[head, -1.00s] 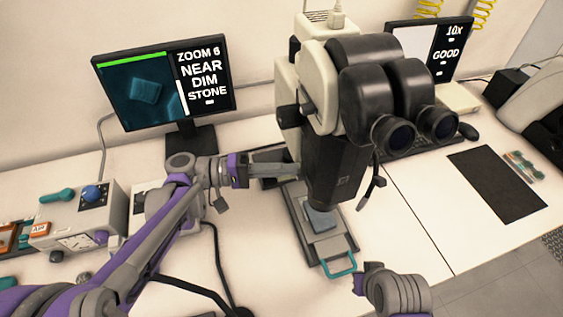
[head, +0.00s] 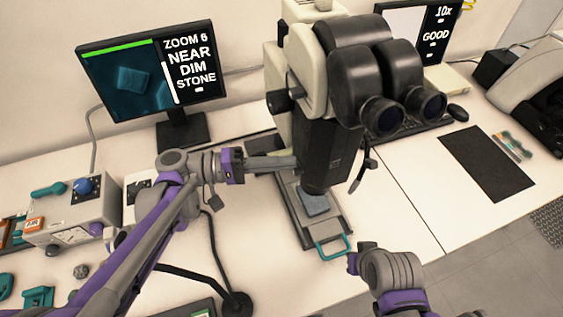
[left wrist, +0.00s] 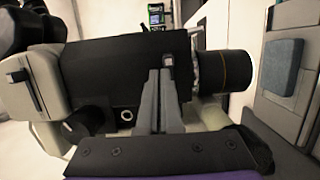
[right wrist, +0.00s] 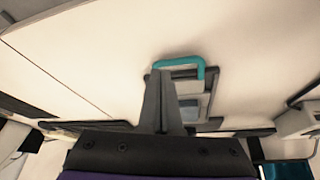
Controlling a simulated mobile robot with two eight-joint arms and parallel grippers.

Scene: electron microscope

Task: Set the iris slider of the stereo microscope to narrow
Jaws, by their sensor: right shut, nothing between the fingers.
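The stereo microscope (head: 330,150) stands at the middle of the bench, with its dark lower body above a blue-grey sample block (head: 314,203). My left gripper (head: 295,162) has its fingers at the left side of that body. In the left wrist view the fingers look closed together, and their tips are right by a small light square knob (left wrist: 168,60) on the dark body. It may be the iris slider; I cannot tell whether the tips touch it. My right gripper (head: 351,263) is shut and empty near the teal stage handle (head: 333,250).
A monitor (head: 150,80) at the back left reads "ZOOM 6 NEAR DIM STONE". Another screen (head: 437,40) reads "10x GOOD". A control box (head: 75,212) with a blue knob stands at the left.

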